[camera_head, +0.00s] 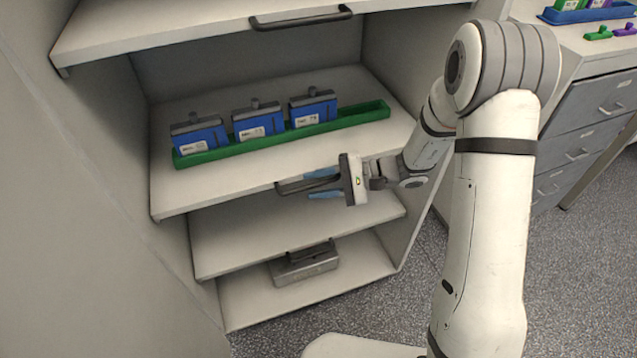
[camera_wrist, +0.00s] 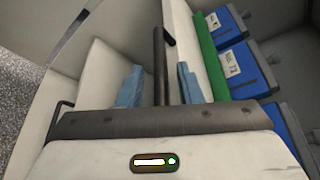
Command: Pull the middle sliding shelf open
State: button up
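The middle sliding shelf (camera_head: 235,192) holds a green tray (camera_head: 372,112) with three blue battery modules (camera_head: 258,122). It has a dark bar handle (camera_head: 290,187) on its front edge. My gripper (camera_head: 322,183) is at this handle, its blue fingers open, one above and one below the bar. In the wrist view, the handle (camera_wrist: 160,62) runs between the two fingertips (camera_wrist: 160,82) with a visible gap on each side. The green tray (camera_wrist: 208,60) and blue modules show at the right there.
An upper shelf (camera_head: 180,33) with its own handle (camera_head: 300,18) is above. A lower shelf (camera_head: 235,247) lies below, and a grey box (camera_head: 305,265) rests on the bottom surface. A drawer cabinet (camera_head: 590,125) stands at the right. Speckled floor (camera_head: 400,300) is open in front.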

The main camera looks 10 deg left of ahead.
grip_shut()
dwell(0.3)
